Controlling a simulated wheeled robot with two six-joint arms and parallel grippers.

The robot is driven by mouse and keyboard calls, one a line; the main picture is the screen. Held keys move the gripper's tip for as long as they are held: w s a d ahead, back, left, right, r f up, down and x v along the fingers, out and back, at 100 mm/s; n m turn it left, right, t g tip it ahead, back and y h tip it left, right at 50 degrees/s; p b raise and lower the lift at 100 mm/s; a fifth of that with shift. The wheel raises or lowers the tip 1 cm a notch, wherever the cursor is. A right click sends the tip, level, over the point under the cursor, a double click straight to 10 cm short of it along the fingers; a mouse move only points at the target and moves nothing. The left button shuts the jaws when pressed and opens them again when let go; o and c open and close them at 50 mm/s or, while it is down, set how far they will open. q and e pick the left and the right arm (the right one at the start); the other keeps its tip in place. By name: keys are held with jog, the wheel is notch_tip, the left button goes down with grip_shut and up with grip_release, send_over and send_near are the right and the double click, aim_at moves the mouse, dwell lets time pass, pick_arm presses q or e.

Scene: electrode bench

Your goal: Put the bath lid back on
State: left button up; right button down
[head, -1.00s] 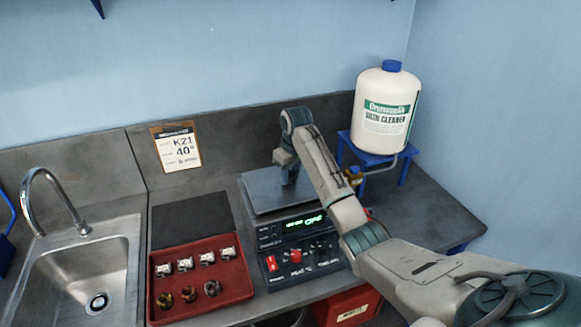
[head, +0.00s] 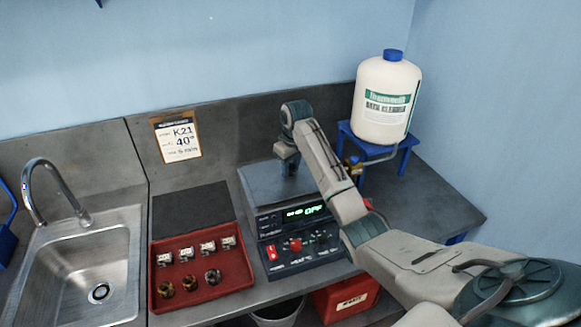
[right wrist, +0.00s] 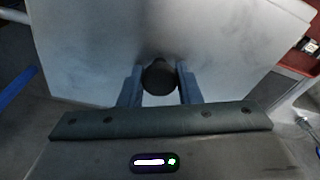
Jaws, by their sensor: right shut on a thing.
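The bath lid (head: 262,188) is a flat grey metal plate on top of the bath (head: 300,243), a dark unit with a green lit display and a red knob. I cannot tell whether it sits fully flush. My right gripper (head: 289,168) is above the lid, pointing down. In the right wrist view, its two fingers (right wrist: 160,92) are shut on the lid's round black knob (right wrist: 160,75), and the pale lid surface (right wrist: 85,45) spreads around it. The arm hides part of the lid and the bath's right side. My left gripper is not in view.
A red tray (head: 203,300) with several small labelled pieces and rings is left of the bath, with a dark mat (head: 190,208) behind it. A white cleaner jug (head: 386,105) stands on a blue stand (head: 404,160) at right. A sink (head: 85,262) is far left.

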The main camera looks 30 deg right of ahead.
jog(key=shift+f, duration=0.55)
dwell(0.6)
jog(key=shift+c, duration=2.4)
grip_release()
jog(key=shift+f, duration=0.1)
jog(key=shift+r, duration=3.6)
jog(key=shift+f, duration=0.1)
